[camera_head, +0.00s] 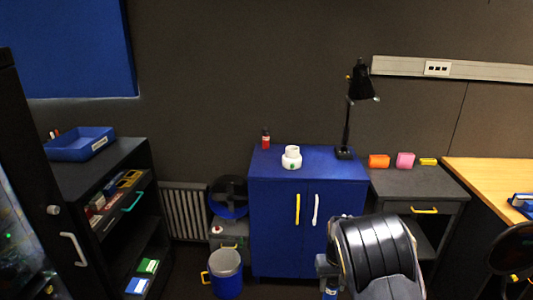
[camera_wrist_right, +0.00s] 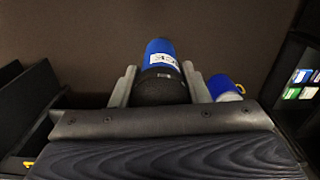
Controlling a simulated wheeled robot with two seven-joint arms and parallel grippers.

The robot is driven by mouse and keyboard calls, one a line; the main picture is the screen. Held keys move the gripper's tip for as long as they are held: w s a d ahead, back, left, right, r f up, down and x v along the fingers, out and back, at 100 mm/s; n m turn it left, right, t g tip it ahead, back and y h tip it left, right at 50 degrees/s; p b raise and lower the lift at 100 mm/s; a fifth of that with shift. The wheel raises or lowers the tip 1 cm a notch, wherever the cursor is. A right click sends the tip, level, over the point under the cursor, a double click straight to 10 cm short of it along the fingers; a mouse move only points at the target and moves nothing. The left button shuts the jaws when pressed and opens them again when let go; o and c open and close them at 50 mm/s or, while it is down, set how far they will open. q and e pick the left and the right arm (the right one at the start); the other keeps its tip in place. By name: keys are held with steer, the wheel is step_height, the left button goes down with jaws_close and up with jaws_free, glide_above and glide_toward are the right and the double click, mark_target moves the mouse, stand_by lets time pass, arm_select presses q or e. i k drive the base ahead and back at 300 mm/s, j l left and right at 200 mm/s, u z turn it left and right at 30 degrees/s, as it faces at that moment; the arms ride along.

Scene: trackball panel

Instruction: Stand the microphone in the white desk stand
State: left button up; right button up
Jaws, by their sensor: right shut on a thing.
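The white desk stand (camera_head: 291,158) is a small round white piece with a ring-like top and a green mark. It stands upright on the blue cabinet (camera_head: 270,168). My right gripper (camera_head: 327,270) is low in the head view, in front of the cabinet and apart from the stand. In the right wrist view my right gripper (camera_wrist_right: 160,85) is shut on the microphone (camera_wrist_right: 160,62), which has a blue body, a pale label and a dark rounded end between the fingers. In the head view only a bit of blue shows below the gripper. My left gripper is out of view.
A red bottle (camera_head: 266,138) and a black desk lamp (camera_head: 346,125) stand on the cabinet near the stand. A grey drawer unit (camera_head: 415,183) with coloured blocks is on the right. A blue bin (camera_head: 226,275) stands on the floor at the cabinet's left.

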mark_target(291, 155)
steer(key=i+l+u, duration=0.4)
steer(key=i, duration=0.25)
steer(key=i+l+u, duration=0.35)
steer(key=i, duration=0.25)
steer(key=l+u, duration=0.35)
steer(key=l, duration=0.4)
steer(key=l+u, duration=0.3)
steer(key=l, duration=0.4)
